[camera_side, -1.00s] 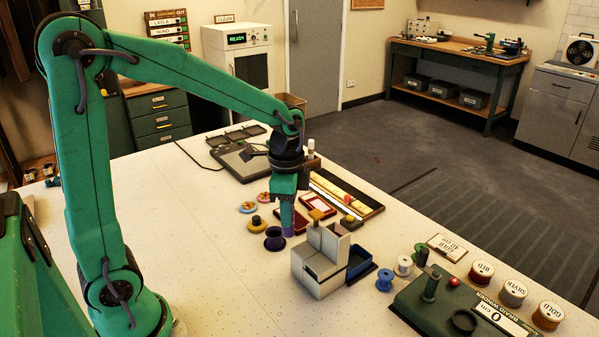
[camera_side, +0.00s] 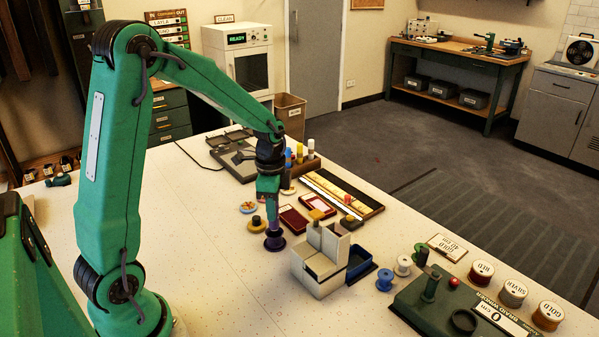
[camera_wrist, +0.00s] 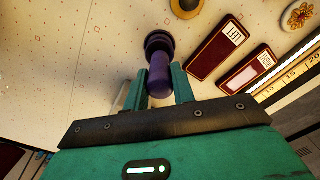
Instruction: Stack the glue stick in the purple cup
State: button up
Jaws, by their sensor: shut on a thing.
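The purple glue stick (camera_side: 272,224) is upright between the fingers of my gripper (camera_side: 268,203), which is shut on it. The purple cup (camera_side: 275,243), dark and round with a flared rim, stands on the table right below the stick. The stick's lower end overlaps the cup's mouth in the side view; I cannot tell how far inside it is. In the wrist view the glue stick (camera_wrist: 159,74) sits between the two green fingers, and the cup (camera_wrist: 158,42) shows at its far end, partly hidden by it.
The table to the left and front is clear.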

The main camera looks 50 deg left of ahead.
jog(key=shift+f, duration=1.95)
jog(key=shift+f, duration=0.4)
jog(key=o, duration=1)
jog(key=shift+r, duration=0.1)
notch_tip(320, 180, up, 12)
jog(key=shift+r, duration=0.3)
jog(key=shift+d, duration=0.1)
